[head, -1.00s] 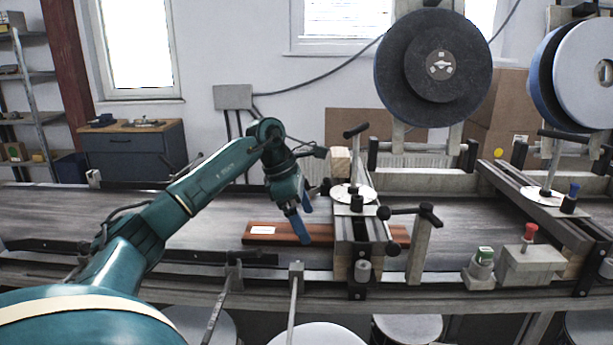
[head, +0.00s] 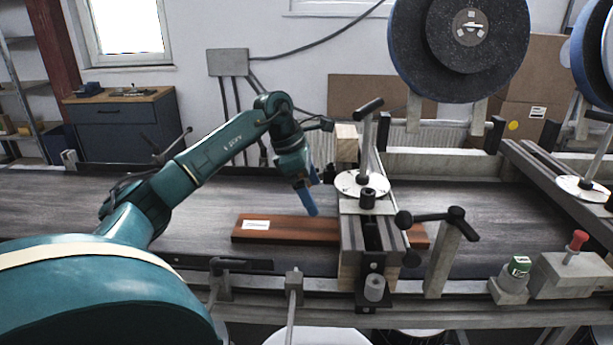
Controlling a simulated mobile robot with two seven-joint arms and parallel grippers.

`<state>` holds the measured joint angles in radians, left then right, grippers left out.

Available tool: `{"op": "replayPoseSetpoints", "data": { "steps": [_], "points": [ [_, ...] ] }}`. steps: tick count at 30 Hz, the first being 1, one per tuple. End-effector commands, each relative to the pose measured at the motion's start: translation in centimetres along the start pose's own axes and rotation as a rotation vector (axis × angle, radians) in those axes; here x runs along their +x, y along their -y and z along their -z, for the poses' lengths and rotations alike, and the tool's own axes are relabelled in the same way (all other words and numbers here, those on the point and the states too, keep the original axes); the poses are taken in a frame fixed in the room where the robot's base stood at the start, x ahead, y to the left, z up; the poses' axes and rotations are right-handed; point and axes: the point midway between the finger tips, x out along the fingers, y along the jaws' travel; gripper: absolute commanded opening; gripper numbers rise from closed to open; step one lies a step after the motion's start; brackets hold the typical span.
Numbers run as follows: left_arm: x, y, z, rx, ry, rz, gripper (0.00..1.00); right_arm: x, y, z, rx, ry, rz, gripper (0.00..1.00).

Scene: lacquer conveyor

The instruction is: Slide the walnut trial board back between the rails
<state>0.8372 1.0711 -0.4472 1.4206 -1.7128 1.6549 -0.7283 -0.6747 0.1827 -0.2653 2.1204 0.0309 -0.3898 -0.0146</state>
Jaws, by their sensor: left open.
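The walnut trial board (head: 285,231) is a long reddish-brown plank with a white label near its left end. It lies on the grey conveyor belt and passes under the crossbar assembly (head: 352,230), with its right end showing beyond. The near side rail (head: 225,263) is a dark bar just in front of the board's left end. My left gripper (head: 311,201) points down at the board's far edge, left of the crossbar. Its blue fingers are open, one partly hiding the other; I cannot tell whether they touch the board. My right gripper is not in view.
A round dial with a T-handle (head: 362,183) tops the crossbar close to my left gripper. A second T-handle (head: 432,218) stands on a post at right. A large dark wheel (head: 459,45) hangs above. The belt (head: 60,205) left of the board is clear.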

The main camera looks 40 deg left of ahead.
Motion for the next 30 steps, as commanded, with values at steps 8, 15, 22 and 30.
{"op": "replayPoseSetpoints", "data": {
  "steps": [8,15,22,30],
  "points": [
    [5.6,0.1,0.0,-0.002,-0.001,0.005,1.00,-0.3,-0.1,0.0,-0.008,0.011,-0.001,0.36],
    [9.1,0.0,0.0,-0.001,0.000,0.002,1.00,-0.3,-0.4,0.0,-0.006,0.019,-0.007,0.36],
    [10.3,0.0,0.0,-0.001,-0.001,0.001,1.00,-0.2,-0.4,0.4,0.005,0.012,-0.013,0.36],
    [10.3,0.0,0.0,0.000,-0.001,0.000,0.98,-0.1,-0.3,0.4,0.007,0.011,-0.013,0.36]
  ]
}}
